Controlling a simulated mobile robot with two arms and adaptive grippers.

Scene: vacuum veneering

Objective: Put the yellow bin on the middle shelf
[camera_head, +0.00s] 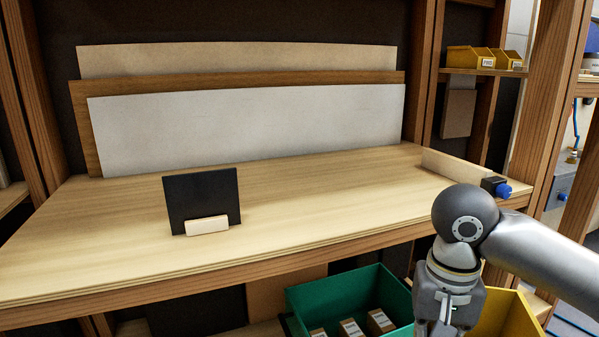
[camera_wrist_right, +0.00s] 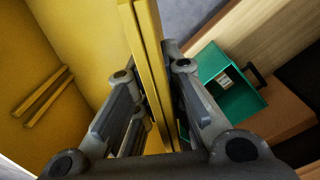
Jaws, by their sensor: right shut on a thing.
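The yellow bin (camera_head: 508,318) shows at the lower right of the head view, partly behind my right arm and cut off by the frame's bottom edge. My right gripper (camera_wrist_right: 152,88) is shut on the bin's wall, with one finger on each side, in the wrist view. The bin's yellow inside (camera_wrist_right: 85,35) fills the left of that view. The wide wooden shelf (camera_head: 300,200) spans the head view at mid height, above the bin. My left gripper is not in view.
A dark plate (camera_head: 200,195) stands in a small wooden holder on the shelf. Large panels (camera_head: 250,125) lean at its back. The shelf's right half is mostly clear. A green bin (camera_head: 345,285) with several small boxes sits below. Small yellow bins (camera_head: 470,58) stand upper right.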

